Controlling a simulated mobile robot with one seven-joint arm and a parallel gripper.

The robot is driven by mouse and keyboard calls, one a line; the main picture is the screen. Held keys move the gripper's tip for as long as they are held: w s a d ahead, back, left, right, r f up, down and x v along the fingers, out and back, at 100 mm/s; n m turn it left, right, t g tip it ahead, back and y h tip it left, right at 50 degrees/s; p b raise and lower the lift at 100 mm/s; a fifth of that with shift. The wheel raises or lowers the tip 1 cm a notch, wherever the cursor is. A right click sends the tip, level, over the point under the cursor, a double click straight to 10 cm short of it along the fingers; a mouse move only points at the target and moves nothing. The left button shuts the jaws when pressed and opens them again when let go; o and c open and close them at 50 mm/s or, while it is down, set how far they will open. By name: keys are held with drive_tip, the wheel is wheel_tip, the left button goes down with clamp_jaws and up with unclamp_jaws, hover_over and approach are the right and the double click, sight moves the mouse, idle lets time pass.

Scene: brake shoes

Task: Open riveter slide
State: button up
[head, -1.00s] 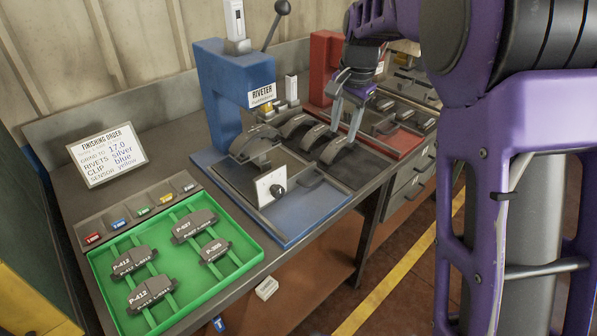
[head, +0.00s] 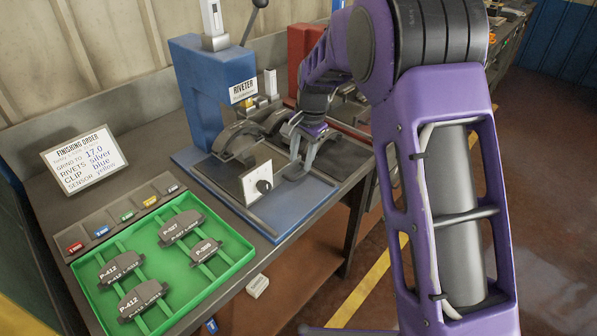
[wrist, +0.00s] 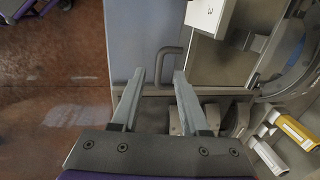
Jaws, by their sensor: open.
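The blue riveter (head: 215,92) stands on the bench with its label facing me. Its slide (head: 222,176) is a dark grey plate on rails, and the slide also shows in the wrist view (wrist: 222,68). A grey bent handle (wrist: 168,58) on the slide's edge shows between and just beyond my fingertips in the wrist view. My gripper (head: 298,168) is open and empty over the slide's right side and hides the handle in the head view. Whether the fingers touch the handle I cannot tell.
A green tray (head: 240,262) with several brake shoes lies at the front left, beside a row of colored bins (head: 123,217). A red machine (head: 303,50) stands behind my arm.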

sight(298, 176)
drive_tip(key=f, duration=0.5)
drive_tip(key=shift+w+a+f, duration=0.1)
drive_tip(key=shift+w+a, duration=0.2)
drive_tip(key=shift+a, duration=0.05)
clamp_jaws()
idle(1.1)
